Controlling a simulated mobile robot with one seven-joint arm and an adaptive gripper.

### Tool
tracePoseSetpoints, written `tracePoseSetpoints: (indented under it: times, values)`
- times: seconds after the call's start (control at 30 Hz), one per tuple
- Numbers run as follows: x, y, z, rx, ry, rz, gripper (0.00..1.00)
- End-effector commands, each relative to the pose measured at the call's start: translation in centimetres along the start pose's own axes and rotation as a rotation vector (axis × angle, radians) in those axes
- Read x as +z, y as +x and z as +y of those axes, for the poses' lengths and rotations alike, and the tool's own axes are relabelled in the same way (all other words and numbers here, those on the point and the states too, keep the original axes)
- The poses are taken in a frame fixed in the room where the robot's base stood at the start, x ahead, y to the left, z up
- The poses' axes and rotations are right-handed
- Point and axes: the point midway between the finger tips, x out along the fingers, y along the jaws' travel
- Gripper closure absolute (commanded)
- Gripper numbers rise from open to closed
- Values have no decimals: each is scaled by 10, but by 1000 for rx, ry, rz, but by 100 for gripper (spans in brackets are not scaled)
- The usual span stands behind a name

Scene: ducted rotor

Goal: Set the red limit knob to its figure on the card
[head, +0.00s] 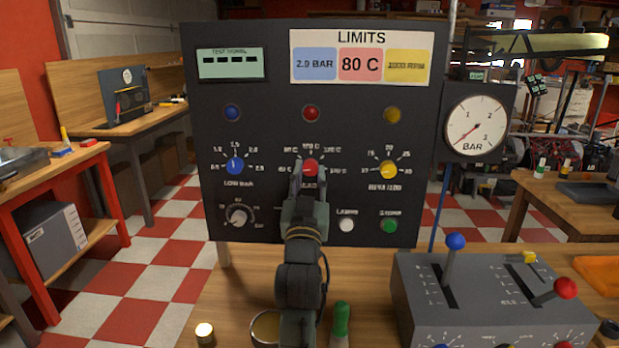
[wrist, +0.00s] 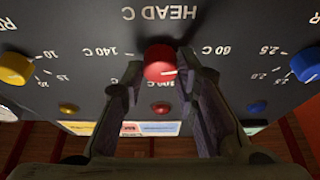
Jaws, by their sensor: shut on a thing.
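The red limit knob (head: 311,170) is in the middle of the dark panel, under the red lamp. In the wrist view, upside down, the red knob (wrist: 158,62) sits between my fingers under the HEAD C label. Its white mark points right, toward the 60 C side; its exact figure is hard to tell. The scale shows 60 C at right, 100 C below and 140 C at left. My gripper (head: 311,178), also in the wrist view (wrist: 160,82), is shut on the knob. The card (head: 361,57) reads 80 C in its red field.
A blue knob (head: 235,165) and a yellow knob (head: 387,169) flank the red one. Below are a grey knob (head: 238,215), a white button (head: 347,225) and a green button (head: 389,226). A lever console (head: 495,295) stands at lower right, a green-handled tool (head: 341,320) near my arm.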

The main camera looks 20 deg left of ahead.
Motion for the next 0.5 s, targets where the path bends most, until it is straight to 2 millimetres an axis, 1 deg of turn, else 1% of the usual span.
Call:
tracePoseSetpoints:
  times: [0.27,0.5]
  values:
    - [3,-2,-2,34,86,2,100]
    - [4,-2,-4,104,258,4,100]
